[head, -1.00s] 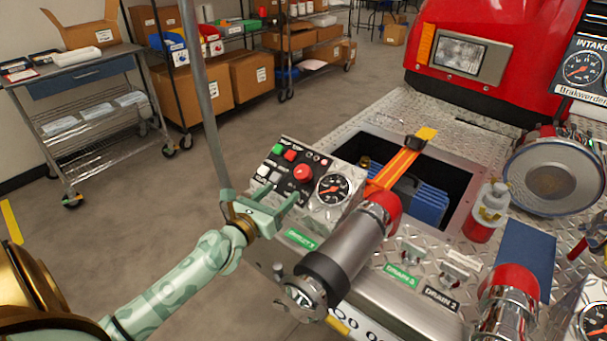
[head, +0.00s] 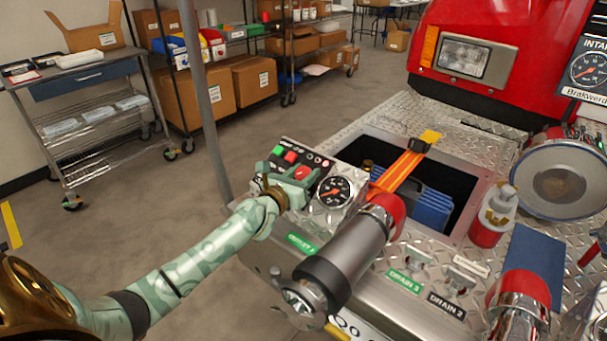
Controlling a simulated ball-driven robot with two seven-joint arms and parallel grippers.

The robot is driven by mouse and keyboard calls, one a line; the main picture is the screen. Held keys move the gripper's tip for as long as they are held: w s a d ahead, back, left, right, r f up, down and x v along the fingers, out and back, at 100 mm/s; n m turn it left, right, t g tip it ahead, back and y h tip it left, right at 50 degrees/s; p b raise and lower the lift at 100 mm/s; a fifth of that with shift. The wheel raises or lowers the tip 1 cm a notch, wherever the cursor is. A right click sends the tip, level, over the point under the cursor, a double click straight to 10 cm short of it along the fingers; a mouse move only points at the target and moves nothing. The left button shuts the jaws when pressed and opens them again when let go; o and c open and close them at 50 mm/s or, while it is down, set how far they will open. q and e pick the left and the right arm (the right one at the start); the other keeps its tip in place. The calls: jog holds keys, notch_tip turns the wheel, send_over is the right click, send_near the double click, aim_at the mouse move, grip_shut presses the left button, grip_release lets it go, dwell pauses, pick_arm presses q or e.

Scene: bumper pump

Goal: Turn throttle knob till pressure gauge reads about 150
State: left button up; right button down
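The red throttle knob (head: 303,173) is on the black control panel (head: 321,161) at the bumper's left end. The round pressure gauge (head: 334,191) has a black face and a light rim, just right of the knob. Its needle is too small to read exactly. My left gripper (head: 287,176) is over the panel's left part, with its pale green fingers apart. The fingers are beside the knob and hide part of the panel. I cannot tell whether they touch the knob. My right gripper is not in view.
A thick metal pipe fitting (head: 340,258) with a red collar rises just right of the gauge. Behind it is an open bay (head: 450,185) with an orange strap (head: 400,168). A grey pole (head: 203,110) stands left of the panel.

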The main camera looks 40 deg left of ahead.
pick_arm(q)
jog(key=shift+c, duration=1)
jog(key=shift+f+m+h, duration=0.1)
jog(key=shift+m+h, duration=0.2)
jog(key=shift+m, duration=0.1)
